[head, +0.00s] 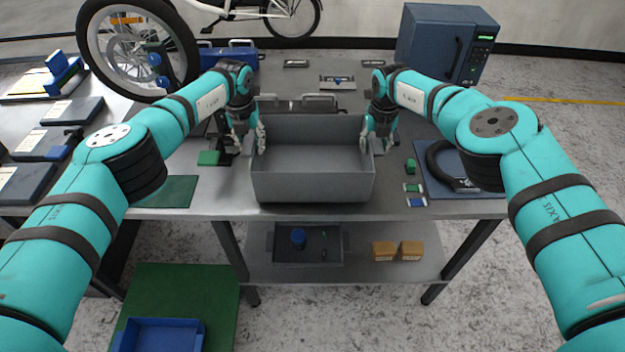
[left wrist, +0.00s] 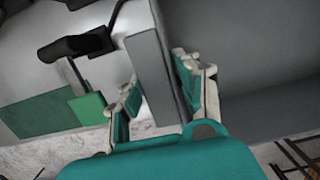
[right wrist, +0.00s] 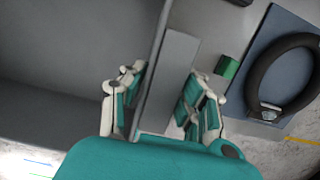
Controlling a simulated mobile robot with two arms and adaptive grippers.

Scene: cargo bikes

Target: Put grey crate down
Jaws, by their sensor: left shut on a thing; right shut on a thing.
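The grey crate (head: 312,187) is an empty, open box at the front edge of the metal table (head: 222,200). It looks level, and its front wall reaches over the table's edge; I cannot tell if its bottom touches the tabletop. My left gripper (head: 252,142) is shut on the crate's left side wall, which shows between the fingers in the left wrist view (left wrist: 155,85). My right gripper (head: 378,142) is shut on the right side wall, seen between the fingers in the right wrist view (right wrist: 168,80).
Right of the crate lie small green and blue parts (head: 414,188) and a black ring on a blue mat (head: 432,185). A green mat (head: 168,192) lies to the left. A dark blue oven-like box (head: 425,38) stands behind. A lower shelf (head: 360,268) holds a tray and small boxes.

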